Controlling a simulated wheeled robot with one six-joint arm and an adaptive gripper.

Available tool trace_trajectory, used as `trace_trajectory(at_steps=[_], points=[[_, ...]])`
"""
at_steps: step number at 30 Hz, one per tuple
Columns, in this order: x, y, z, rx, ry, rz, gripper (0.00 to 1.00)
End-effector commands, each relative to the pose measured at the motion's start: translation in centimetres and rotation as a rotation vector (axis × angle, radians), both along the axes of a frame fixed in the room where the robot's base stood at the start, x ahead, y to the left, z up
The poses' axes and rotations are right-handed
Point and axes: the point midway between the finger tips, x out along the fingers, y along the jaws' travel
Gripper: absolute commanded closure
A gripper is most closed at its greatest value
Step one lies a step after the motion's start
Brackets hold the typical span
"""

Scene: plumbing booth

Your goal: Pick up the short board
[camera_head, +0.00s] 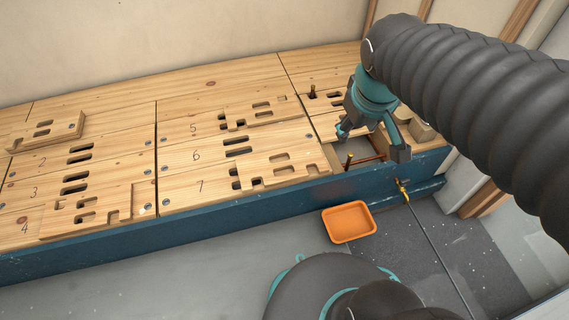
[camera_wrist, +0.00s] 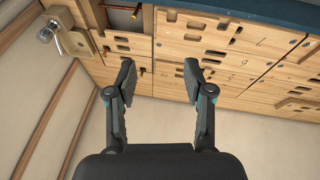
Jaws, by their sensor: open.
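My gripper (camera_head: 371,142) is open and empty above the right end of the wooden deck, beside an open recess. In the wrist view its two fingers (camera_wrist: 160,75) are spread apart with nothing between them. Several loose notched boards lie on the deck: one at the far left (camera_head: 68,127), one at the front left (camera_head: 88,213), one at the middle back (camera_head: 265,112) and one at the middle front (camera_head: 285,165). The far-left one looks shorter, but I cannot tell for sure which is the short board. My arm hides part of the deck's right end.
The open recess (camera_head: 350,170) holds a copper pipe (camera_head: 367,159) with brass ends. A blue beam (camera_head: 100,248) edges the deck. An orange tray (camera_head: 349,222) sits on the grey floor. A tap (camera_wrist: 52,34) shows in the wrist view. Walls stand behind and at right.

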Motion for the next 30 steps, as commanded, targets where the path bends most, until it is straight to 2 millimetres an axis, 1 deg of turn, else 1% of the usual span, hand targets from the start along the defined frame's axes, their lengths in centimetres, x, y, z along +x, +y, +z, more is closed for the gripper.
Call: trace_trajectory(at_steps=[1,5,8,11,15,20,24,27,30], points=[[1.4,0.6,-0.6,-0.03,0.03,0.057,0.48],[4.7,2.1,-2.0,-0.11,0.09,0.21,0.48],[7.2,3.6,-3.5,-0.17,0.135,0.332,0.48],[9.6,5.3,-5.3,-0.228,0.181,0.456,0.48],[12.6,7.9,-8.4,-0.31,0.246,0.632,0.48],[15.5,11.2,-12.7,-0.399,0.32,0.838,0.48],[17.4,14.3,-17.0,-0.472,0.385,1.018,0.48],[18.4,16.2,-20.0,-0.519,0.426,1.136,0.48],[19.0,17.8,-22.6,-0.557,0.459,1.231,0.48]])
